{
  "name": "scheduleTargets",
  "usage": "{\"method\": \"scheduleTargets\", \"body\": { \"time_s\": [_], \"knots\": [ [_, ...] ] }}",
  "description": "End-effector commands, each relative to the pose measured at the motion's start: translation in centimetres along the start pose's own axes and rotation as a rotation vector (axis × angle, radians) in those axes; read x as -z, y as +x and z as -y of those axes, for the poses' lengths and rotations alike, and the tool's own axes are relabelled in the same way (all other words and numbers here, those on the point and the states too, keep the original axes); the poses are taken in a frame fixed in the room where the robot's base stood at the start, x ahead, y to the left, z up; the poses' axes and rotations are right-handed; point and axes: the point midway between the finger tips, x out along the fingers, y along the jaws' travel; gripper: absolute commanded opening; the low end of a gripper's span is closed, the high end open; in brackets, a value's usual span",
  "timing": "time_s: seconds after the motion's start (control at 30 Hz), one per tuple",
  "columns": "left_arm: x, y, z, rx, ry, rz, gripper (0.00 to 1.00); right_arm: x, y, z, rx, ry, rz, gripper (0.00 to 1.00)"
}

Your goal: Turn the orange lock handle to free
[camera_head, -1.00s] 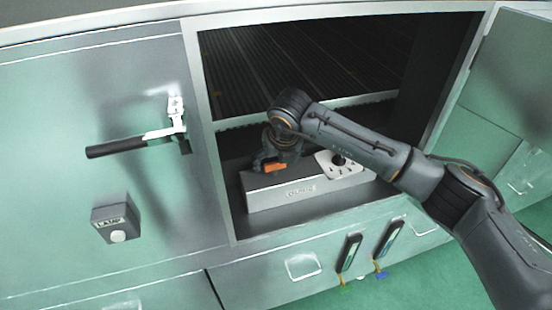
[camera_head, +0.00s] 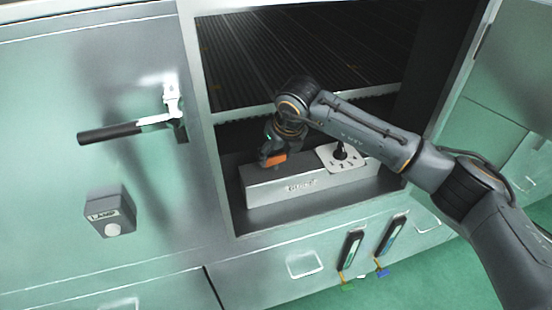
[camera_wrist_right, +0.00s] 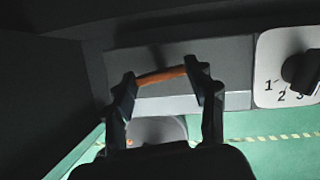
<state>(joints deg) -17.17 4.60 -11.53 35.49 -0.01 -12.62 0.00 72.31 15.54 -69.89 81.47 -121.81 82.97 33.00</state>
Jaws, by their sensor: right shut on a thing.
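The orange lock handle (camera_head: 274,160) sits on top of the grey box (camera_head: 300,187) inside the open cabinet. My right gripper (camera_head: 269,161) reaches in from above and is shut on the handle. In the right wrist view the orange handle (camera_wrist_right: 161,76) spans between the two dark fingertips of my right gripper (camera_wrist_right: 161,84). The gripper and wrist hide part of the handle in the head view. My left gripper is in neither view.
A white numbered dial plate with a black knob (camera_head: 340,152) is right of the handle. A ribbed rack (camera_head: 300,55) lies above. The cabinet frame (camera_head: 205,130) is close on the left. A black-handled latch (camera_head: 112,132) and a lamp box (camera_head: 110,212) are on the left panel.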

Motion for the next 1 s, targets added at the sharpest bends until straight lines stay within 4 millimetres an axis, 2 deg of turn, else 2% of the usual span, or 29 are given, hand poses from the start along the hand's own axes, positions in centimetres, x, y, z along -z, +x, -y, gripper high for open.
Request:
{"method": "scheduleTargets", "body": {
  "time_s": [0.03,0.1,0.4,0.7,1.0],
  "knots": [
    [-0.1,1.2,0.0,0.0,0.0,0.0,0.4,0.1,0.5,0.1,-0.013,-0.034,0.003,0.25],
    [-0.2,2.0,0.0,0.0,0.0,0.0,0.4,0.1,0.5,0.2,-0.036,-0.089,0.004,0.25],
    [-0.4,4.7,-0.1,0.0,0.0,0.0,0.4,0.0,0.3,0.3,-0.146,-0.351,0.003,0.25],
    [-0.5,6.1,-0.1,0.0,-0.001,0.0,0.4,-0.2,0.2,0.4,-0.256,-0.613,0.003,0.25],
    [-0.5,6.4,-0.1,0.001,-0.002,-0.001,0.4,-0.3,0.1,0.5,-0.365,-0.875,0.001,0.25]
  ]
}}
